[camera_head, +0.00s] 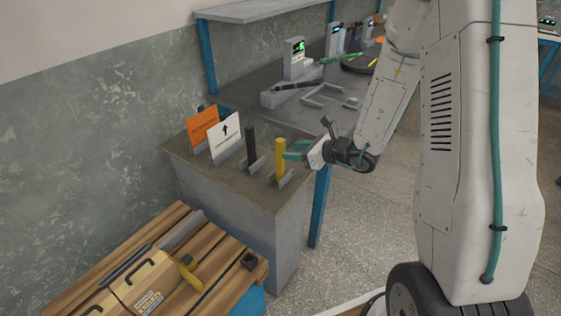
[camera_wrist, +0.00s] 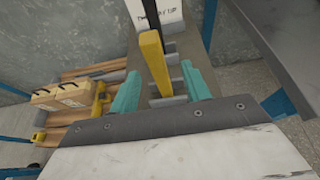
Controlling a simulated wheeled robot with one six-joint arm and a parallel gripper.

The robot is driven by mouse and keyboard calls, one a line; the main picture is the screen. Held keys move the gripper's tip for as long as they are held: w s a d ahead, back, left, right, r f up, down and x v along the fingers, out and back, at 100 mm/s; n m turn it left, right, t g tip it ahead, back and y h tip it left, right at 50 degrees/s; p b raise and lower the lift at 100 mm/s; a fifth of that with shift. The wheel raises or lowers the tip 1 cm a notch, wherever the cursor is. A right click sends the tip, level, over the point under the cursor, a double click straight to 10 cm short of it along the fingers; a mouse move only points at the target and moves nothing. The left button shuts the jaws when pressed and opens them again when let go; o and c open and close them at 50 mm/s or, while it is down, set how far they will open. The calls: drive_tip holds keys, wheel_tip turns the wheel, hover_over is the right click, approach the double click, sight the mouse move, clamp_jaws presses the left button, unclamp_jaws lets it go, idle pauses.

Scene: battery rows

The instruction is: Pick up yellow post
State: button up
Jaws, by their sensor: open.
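The yellow post (camera_head: 279,157) stands upright in a small grey holder (camera_head: 281,179) on the grey pedestal, at its right end. My gripper (camera_head: 292,150) is to the right of the post, its teal fingers pointing left toward it. In the wrist view, the yellow post (camera_wrist: 155,62) shows ahead between the two teal fingers (camera_wrist: 161,90). The fingers are open with a gap on both sides of the post. I cannot tell whether the fingertips reach past the post; nothing is held.
A black post (camera_head: 251,144) stands just left of the yellow one. A white arrow sign (camera_head: 226,136) and an orange sign (camera_head: 203,128) stand further left. A workbench (camera_head: 245,97) with equipment lies behind.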

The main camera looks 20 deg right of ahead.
sight(276, 150)
drive_tip(key=x, duration=0.7)
drive_tip(key=shift+w+a+f, duration=0.1)
drive_tip(key=shift+w+a, duration=0.05)
drive_tip(key=shift+a, duration=0.3)
clamp_jaws()
